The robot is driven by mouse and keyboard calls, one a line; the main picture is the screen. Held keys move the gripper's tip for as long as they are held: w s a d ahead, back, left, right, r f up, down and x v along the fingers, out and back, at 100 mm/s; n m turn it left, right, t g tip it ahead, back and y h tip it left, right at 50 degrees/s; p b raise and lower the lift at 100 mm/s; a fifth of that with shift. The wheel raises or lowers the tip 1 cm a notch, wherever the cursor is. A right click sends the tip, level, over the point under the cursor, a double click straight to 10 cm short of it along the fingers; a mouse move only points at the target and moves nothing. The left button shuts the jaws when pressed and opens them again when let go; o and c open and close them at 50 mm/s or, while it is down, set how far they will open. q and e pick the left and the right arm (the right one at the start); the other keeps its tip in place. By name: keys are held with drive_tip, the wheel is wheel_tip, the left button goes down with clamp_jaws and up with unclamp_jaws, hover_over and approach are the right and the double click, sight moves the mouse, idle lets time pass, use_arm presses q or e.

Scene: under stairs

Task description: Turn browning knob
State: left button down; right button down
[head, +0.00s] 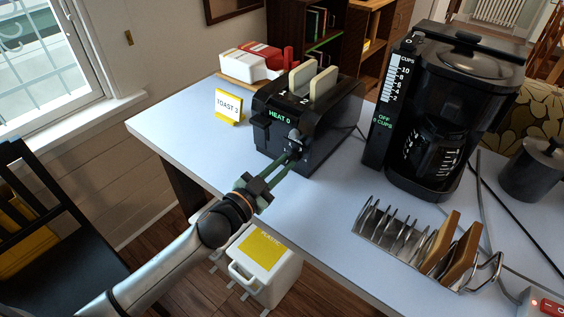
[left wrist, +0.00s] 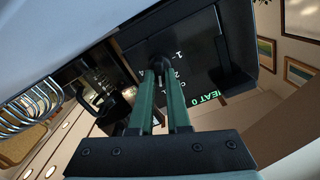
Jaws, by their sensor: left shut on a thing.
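A black toaster (head: 318,112) stands on the pale table with two slices of bread in its slots. Its front display reads "HEAT 0". A browning knob (head: 295,136) sits on the front face; in the left wrist view the dark knob (left wrist: 161,66) is between my fingertips, with numbers printed beside it. My left gripper (head: 288,154) reaches in from the lower left with its green fingers shut on the knob. A yellow card (head: 229,106) reading "TOAST 3" stands left of the toaster. My right gripper is not in view.
A black coffee maker (head: 450,110) stands right of the toaster. A metal toast rack (head: 395,235) with brown slices is at the front right. A white bin (head: 264,268) stands below the table edge. The table between toaster and rack is clear.

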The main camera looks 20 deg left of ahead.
use_arm(q)
drive_tip(key=shift+m, duration=0.6)
drive_tip(key=c, duration=0.9)
unclamp_jaws()
drive_tip(key=b+v, duration=0.1)
drive_tip(key=v, duration=1.1)
drive_tip(key=shift+s+r, duration=0.1)
drive_tip(key=shift+s, duration=0.15)
